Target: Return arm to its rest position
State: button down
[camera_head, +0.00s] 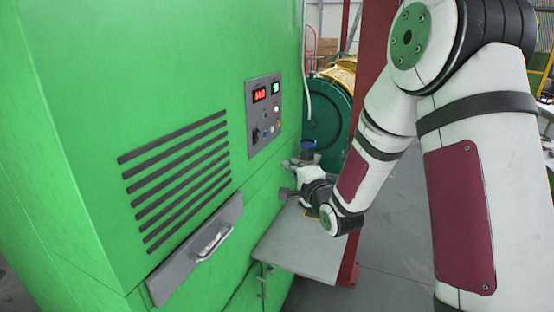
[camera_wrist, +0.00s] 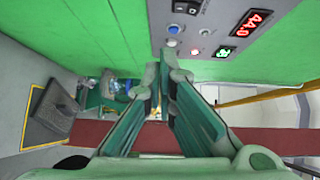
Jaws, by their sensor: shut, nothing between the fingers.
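My gripper (camera_wrist: 162,68) is shut and empty in the wrist view. Its fingertips overlap the green cabinet face just below the control panel (camera_wrist: 210,28) in the picture; I cannot tell whether they touch it. In the head view my arm reaches down from the upper right, bent at the elbow. Its wrist end is close to the green cabinet (camera_head: 150,70), above the grey shelf (camera_head: 305,248), and the fingers are hard to make out there. The control panel (camera_head: 264,115) has a lit red display, a green display and several buttons.
The cabinet front has dark vent slats (camera_head: 175,180) and a drawer handle (camera_head: 212,243). A dark red column (camera_head: 372,50) stands behind my forearm. A dark green round machine part (camera_head: 328,115) is behind the cabinet. Grey floor (camera_head: 395,250) is open at lower middle.

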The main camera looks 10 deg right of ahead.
jog(key=s+d+r+n+g+h, duration=0.1)
jog(key=s+r+n+g+h, duration=0.2)
jog(key=s, duration=0.4)
jog(key=s+d+r+n+g, duration=0.1)
jog(key=s+r+n+g, duration=0.2)
jog(key=s+r+n, duration=0.3)
jog(key=s+a+n+g, duration=0.1)
jog(key=s+n+g, duration=0.4)
jog(key=s, duration=2)
jog(key=shift+s+a+f+n+g, duration=0.3)
jog(key=shift+f+n+g, duration=0.1)
jog(key=shift+n, duration=0.5)
